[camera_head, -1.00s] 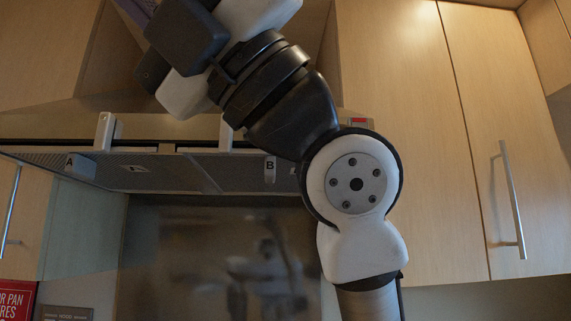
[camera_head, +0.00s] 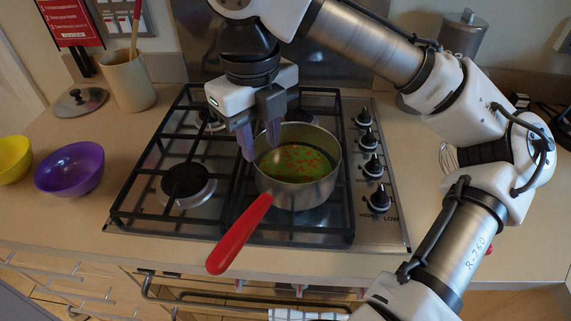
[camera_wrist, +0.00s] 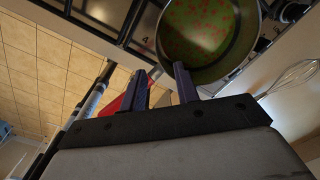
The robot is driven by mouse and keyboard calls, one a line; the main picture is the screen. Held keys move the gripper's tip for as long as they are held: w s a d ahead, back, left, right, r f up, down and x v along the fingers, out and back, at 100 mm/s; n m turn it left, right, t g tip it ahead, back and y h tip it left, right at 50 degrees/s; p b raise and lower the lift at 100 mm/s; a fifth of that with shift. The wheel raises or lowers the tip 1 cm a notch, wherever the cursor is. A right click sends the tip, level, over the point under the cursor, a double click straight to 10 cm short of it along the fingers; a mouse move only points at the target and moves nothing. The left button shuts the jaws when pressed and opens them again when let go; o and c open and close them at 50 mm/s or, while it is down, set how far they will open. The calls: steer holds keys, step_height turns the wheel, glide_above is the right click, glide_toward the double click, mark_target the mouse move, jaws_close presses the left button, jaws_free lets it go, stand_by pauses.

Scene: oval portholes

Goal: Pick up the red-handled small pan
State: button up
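The small pan (camera_head: 325,172) with a red handle (camera_head: 240,234) stands on the front right of the gas hob. It holds a green contents with red bits. Its handle points toward the front left, past the hob edge. My gripper (camera_head: 260,145) is open and points down at the pan's left rim, with its fingers apart and nothing held between them. In the wrist view the pan (camera_wrist: 250,45) shows beyond the fingertips of my gripper (camera_wrist: 160,78). Part of the red handle (camera_wrist: 120,101) shows left of the left finger. Contact with the rim cannot be told.
Black grates (camera_head: 150,185) surround the pan, with knobs (camera_head: 372,167) to its right. A purple bowl (camera_head: 70,180), a yellow bowl (camera_head: 12,160), a lid (camera_head: 78,102) and a utensil crock (camera_head: 128,82) stand left. The front-left counter is clear. A whisk (camera_wrist: 290,76) lies to the right.

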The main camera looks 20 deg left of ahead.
mark_target(266, 188)
step_height(266, 188, down, 6)
steer(key=shift+f, duration=0.1)
steer(key=f, duration=0.4)
steer(key=shift+d+f+p, duration=0.2)
steer(key=shift+d+p, duration=0.05)
steer(key=shift+p, duration=0.15)
steer(key=shift+f, duration=0.65)
jaws_close()
steer(key=shift+r, duration=0.1)
stand_by(0.4)
